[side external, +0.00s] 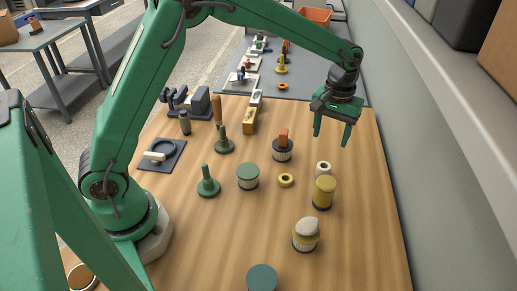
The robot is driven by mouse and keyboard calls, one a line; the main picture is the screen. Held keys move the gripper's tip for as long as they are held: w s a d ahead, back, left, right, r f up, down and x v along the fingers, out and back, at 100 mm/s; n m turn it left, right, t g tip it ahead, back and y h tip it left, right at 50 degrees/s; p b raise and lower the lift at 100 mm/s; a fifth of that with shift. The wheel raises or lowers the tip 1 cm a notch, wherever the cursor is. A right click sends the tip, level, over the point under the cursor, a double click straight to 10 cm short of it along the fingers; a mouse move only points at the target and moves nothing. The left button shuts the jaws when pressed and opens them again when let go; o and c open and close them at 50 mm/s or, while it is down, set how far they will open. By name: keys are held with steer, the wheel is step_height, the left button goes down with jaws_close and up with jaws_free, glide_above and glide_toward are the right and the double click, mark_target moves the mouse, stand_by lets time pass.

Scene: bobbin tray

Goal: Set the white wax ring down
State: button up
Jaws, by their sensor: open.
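A small white ring (323,168) with a dark centre, which looks like the white wax ring, rests on the wooden table. It sits just behind a yellow cylinder (324,192), which partly hides its lower front. My gripper (331,133) is green, with two fingers pointing down. It is open, nothing shows between its fingers, and it hangs above the table, behind and slightly right of the ring in the picture.
A yellow ring (286,181) lies left of the white ring. A dark jar with an orange top (283,148) and a green-lidded jar (248,176) stand further left. A cream-topped jar (306,234) is in front. The table's right strip (375,200) is clear.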

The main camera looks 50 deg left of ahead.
steer(key=s+a+r+m+t, duration=0.25)
steer(key=s+a+r, duration=0.45)
steer(key=s+r, duration=0.5)
steer(key=s+a+m+t, duration=0.2)
steer(key=s+a+t, duration=0.1)
steer(key=s, duration=1.2)
steer(key=shift+a, duration=0.7)
